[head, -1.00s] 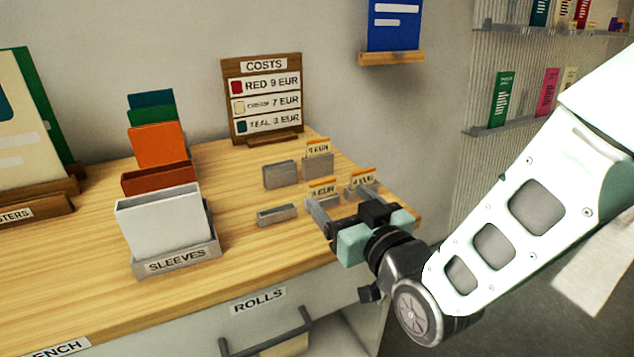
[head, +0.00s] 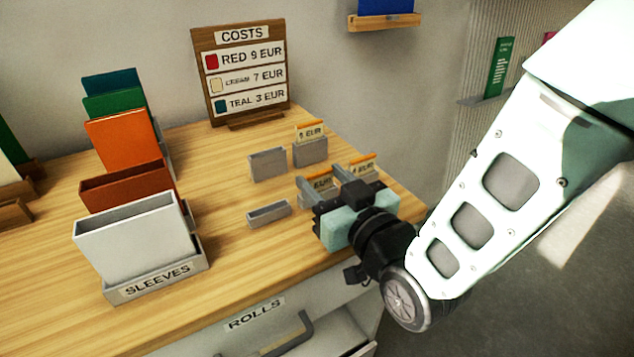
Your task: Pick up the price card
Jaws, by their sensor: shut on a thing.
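A price card (head: 319,183) with an orange top edge and partly hidden lettering stands at the front right of the wooden worktop. My gripper (head: 326,178) reaches in from the right and is shut on this card, one finger at each side of it. The gripper hides the card's lower part, so I cannot tell whether it still sits in a holder. A second price card (head: 361,163) stands just right of the fingers. A third price card (head: 310,130) stands behind in a grey holder (head: 310,153).
Two grey holders without cards, one upright (head: 267,163) and one low (head: 268,212), stand left of the gripper. A COSTS board (head: 240,73) stands at the back. A SLEEVES rack (head: 157,283) is on the left. The worktop (head: 225,235) between is clear.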

